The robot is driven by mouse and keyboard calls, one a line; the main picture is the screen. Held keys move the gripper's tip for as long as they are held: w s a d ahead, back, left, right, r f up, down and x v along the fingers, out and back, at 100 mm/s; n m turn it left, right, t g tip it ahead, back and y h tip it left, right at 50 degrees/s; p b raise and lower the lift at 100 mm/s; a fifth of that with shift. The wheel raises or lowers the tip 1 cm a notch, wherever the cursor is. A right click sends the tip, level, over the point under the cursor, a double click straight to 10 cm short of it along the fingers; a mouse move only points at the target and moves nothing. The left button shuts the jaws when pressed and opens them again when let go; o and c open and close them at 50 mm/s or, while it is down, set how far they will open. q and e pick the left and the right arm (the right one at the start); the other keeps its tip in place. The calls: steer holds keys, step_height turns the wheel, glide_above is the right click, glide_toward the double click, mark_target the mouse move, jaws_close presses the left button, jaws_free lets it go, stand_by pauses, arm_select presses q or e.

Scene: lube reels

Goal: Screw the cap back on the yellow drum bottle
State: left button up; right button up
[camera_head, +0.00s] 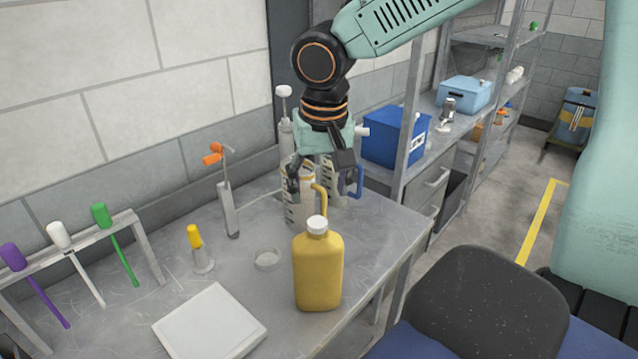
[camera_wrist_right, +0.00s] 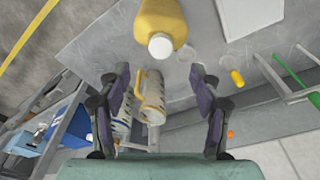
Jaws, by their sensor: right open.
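A yellow drum bottle (camera_head: 318,272) stands upright near the front edge of the metal table. A white cap (camera_head: 317,225) sits on its neck; I cannot tell whether it is screwed tight. My right gripper (camera_head: 324,188) is open and empty, fingers pointing down, above and behind the bottle. In the right wrist view the bottle (camera_wrist_right: 165,18) and its cap (camera_wrist_right: 160,46) lie beyond the gap between the open fingers (camera_wrist_right: 160,76), apart from them. My left gripper is in neither view.
Behind the bottle stand pump containers (camera_head: 297,210) close to my right gripper. A small clear dish (camera_head: 267,260), a yellow-topped flask (camera_head: 198,250) and a white slab (camera_head: 210,325) lie left. A blue bin (camera_head: 395,137) is on the shelf. A dark chair (camera_head: 480,305) stands at front right.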

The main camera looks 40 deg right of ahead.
mark_target(318, 222)
steer(key=shift+f+b, duration=0.4)
steer(key=shift+f, duration=0.3)
steer(key=shift+w+d+f+b, duration=0.1)
steer(key=shift+w+f+b, duration=0.05)
steer(key=shift+f, duration=0.85)
steer(key=shift+w+d+f+b, duration=0.1)
steer(key=shift+w+f, duration=0.1)
steer(key=shift+f, duration=0.75)
steer(key=shift+w+d+f+b, duration=0.1)
steer(key=shift+w+f+b, duration=0.05)
steer(key=shift+f, duration=0.85)
steer(key=shift+a, duration=0.1)
steer(key=shift+s, duration=0.1)
steer(key=shift+c, duration=0.3)
